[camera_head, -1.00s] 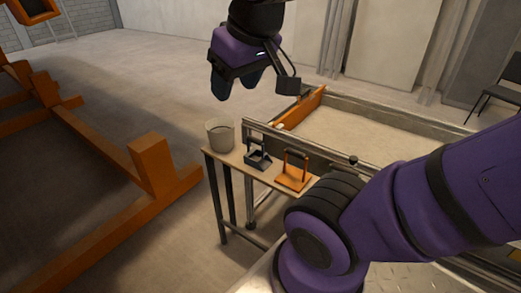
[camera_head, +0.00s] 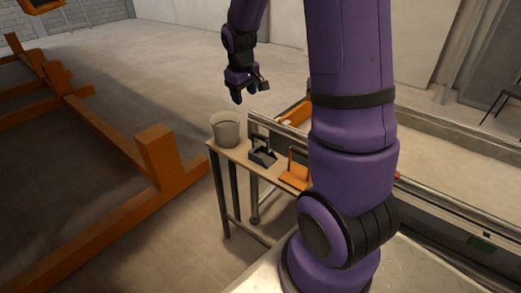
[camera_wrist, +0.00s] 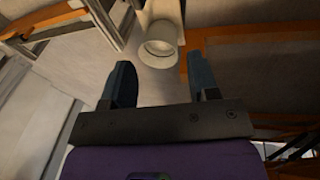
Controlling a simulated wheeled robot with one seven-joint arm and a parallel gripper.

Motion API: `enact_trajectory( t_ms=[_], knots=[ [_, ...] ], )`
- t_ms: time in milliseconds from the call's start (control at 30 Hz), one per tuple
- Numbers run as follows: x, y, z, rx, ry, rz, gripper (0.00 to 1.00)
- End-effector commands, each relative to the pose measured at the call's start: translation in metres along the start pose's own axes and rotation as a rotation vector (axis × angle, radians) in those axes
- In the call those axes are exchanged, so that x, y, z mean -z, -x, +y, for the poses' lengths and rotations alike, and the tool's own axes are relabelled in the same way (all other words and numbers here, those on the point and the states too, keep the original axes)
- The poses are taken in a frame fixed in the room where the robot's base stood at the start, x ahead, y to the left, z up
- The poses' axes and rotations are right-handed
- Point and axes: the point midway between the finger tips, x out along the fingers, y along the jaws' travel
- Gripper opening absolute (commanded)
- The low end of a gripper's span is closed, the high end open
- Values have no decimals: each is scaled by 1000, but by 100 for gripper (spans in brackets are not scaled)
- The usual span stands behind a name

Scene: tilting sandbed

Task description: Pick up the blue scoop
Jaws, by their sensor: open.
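The blue scoop (camera_head: 262,153), very dark with an upright handle, sits on the narrow side table (camera_head: 238,155) between the grey bucket and the orange scoop. My gripper (camera_head: 243,100) hangs in the air beyond and above the bucket in the head view, apart from the blue scoop. Its two fingers are apart and empty, as the wrist view (camera_wrist: 162,75) also shows. I cannot make out the blue scoop in the wrist view.
The bucket (camera_head: 226,130) stands at the table's left end; it also shows in the wrist view (camera_wrist: 159,47). The orange scoop (camera_head: 296,172) is partly hidden by my arm. The sandbed's metal rail (camera_head: 280,130) runs behind the scoops. An orange frame (camera_head: 158,165) stands left, with open floor between.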

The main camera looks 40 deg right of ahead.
Motion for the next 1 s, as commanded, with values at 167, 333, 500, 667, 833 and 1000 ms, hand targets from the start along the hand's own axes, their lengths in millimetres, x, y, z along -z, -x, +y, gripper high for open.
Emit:
enact_trajectory(
  t_ms=[167, 333, 500, 667, 833, 1000],
  knots=[
    [5, -71, 28, -8, 31, -64, 55],
    [3, -122, 46, -12, 60, -103, 55],
    [0, -149, 56, -14, 75, -122, 55],
    [-3, -167, 57, -13, 80, -129, 55],
    [-6, -191, 57, -13, 79, -128, 55],
    [-7, -207, 58, -14, 79, -126, 55]
  ],
)
